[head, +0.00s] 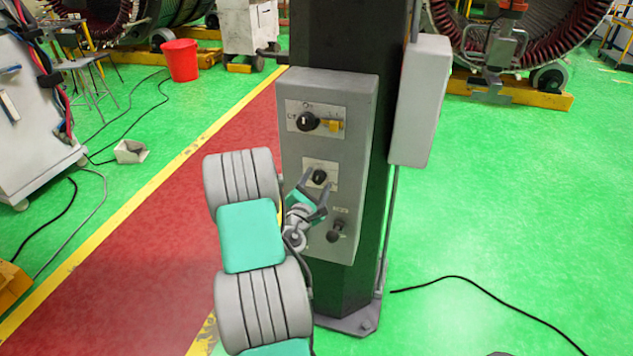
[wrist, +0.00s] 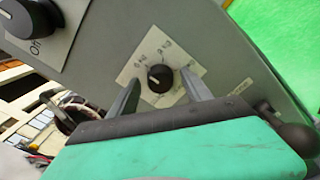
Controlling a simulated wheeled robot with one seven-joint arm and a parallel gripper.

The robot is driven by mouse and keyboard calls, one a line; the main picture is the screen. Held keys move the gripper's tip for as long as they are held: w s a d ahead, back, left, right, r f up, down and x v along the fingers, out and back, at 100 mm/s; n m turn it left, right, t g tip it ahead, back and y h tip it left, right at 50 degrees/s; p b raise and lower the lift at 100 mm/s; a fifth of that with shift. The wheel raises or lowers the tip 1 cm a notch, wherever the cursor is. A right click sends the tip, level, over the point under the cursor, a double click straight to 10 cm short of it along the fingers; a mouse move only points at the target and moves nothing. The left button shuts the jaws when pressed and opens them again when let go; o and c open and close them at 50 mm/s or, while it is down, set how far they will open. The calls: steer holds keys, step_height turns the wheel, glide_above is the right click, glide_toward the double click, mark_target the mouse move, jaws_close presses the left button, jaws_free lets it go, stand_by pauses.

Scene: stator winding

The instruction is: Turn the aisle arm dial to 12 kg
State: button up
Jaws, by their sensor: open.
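The dial (head: 319,176) is a small black round knob on a pale label plate, in the middle of a grey control box on a dark column. In the wrist view the dial (wrist: 160,77) sits at the centre, with small markings around it too blurred to read surely. A short pale mark shows on its face; its exact setting is unclear. My gripper (head: 314,190) is open in front of the dial. In the wrist view its two fingers (wrist: 161,88) stand on either side of the dial, apart from it, with gaps on both sides.
The grey control box (head: 356,95) also carries a larger black switch (head: 307,121) above, beside a yellow part, and a dark lever knob (head: 336,230) below. A second grey box (head: 421,100) hangs on the column's right side. Cables lie on the green floor.

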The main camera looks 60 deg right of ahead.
steer(key=shift+c, duration=0.5)
jaws_close()
